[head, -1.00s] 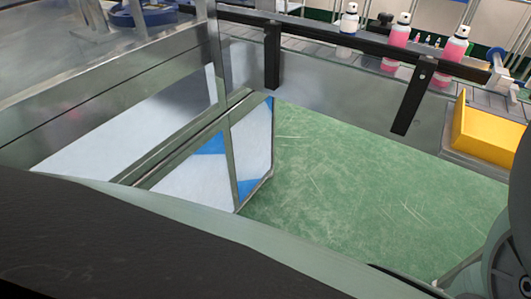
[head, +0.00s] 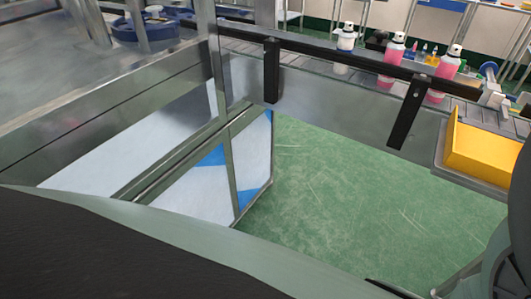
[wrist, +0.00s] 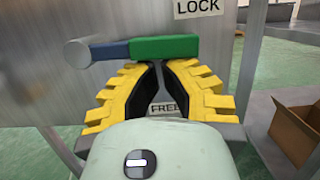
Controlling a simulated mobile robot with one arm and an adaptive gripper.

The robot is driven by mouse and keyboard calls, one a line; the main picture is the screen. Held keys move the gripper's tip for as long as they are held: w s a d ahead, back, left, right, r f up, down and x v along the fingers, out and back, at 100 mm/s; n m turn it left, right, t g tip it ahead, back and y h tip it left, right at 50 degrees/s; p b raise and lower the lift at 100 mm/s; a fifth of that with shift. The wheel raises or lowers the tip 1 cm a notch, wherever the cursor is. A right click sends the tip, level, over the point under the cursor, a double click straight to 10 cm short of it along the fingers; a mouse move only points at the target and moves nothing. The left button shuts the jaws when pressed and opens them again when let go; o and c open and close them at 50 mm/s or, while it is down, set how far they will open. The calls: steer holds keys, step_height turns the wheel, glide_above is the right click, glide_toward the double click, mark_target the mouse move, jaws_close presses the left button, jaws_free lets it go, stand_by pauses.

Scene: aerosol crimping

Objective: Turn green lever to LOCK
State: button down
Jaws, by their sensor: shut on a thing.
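The green lever (wrist: 165,48) lies level across the wrist view on a metal panel. Its left part is blue (wrist: 109,51) and ends in a grey round knob (wrist: 77,53). A LOCK label (wrist: 198,7) is above its right end. A FREE label (wrist: 163,108) shows below, between my fingers and partly covered by them. My gripper (wrist: 161,68), with yellow fingers and black pads, is shut on the green lever from below. The lever hides the fingertips' exact contact. The lever is not visible in the head view.
In the head view, a conveyor behind a black rail (head: 350,63) carries pink bottles (head: 391,62) and a white-capped bottle (head: 346,40). A yellow bin (head: 485,148) is at the right. Open green floor (head: 360,190) lies in the middle. A cardboard box (wrist: 297,130) is at the wrist view's right.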

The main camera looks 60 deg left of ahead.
steer(key=shift+f, duration=0.1)
steer(key=s+a+f+b, duration=0.3)
steer(key=a+f, duration=0.3)
steer(key=a, duration=0.3)
steer(key=shift+s+f+b, duration=0.15)
steer(key=shift+b, duration=0.15)
steer(key=shift+s, duration=0.1)
stand_by(0.8)
